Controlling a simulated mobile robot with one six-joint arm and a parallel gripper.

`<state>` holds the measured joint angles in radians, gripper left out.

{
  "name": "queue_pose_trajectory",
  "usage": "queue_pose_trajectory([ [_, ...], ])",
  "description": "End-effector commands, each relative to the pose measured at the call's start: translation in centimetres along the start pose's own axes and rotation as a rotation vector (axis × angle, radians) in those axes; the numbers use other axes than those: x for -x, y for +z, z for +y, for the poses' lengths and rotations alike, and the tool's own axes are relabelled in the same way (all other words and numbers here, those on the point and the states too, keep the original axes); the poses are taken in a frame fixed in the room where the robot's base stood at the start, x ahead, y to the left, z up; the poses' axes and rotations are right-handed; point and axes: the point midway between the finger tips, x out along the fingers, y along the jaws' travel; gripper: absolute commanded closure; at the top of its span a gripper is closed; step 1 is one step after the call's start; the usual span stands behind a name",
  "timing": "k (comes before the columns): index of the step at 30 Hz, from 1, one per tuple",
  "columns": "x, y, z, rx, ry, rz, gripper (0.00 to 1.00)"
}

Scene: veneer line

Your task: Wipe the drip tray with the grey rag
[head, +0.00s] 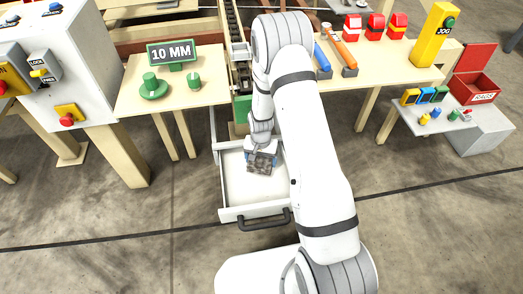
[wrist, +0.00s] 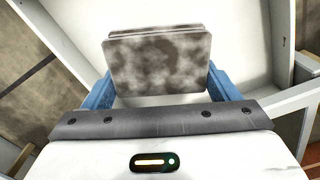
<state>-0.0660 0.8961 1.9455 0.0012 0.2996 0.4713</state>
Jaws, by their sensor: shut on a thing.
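The drip tray (head: 240,193) is a white, shallow, drawer-like tray with a dark handle, standing out below the machine in the head view. Its pale floor (wrist: 240,35) also shows in the wrist view. My gripper (head: 262,153) is over the inside of the tray. Its blue fingers (wrist: 160,80) are shut on the grey rag (wrist: 157,62), a folded, layered pad with dark brown stains. The rag (head: 261,166) also shows in the head view. I cannot tell whether it touches the tray floor. My arm hides part of the tray's right side.
A table with a "10 MM" sign (head: 171,52) and green knobs stands left of the tray. Another bench with a blue-handled tool (head: 322,61) and an orange-handled tool (head: 340,48) is at the right. A red box labelled "RAGS" (head: 474,87) stands far right.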

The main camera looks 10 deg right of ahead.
Motion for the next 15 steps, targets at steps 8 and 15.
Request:
queue_pose_trajectory([
  [8, 2.9, -0.1, 0.2, -0.004, 0.0, 0.0, 0.4],
  [15, 3.8, -0.1, 0.2, -0.005, 0.0, 0.0, 0.4],
])
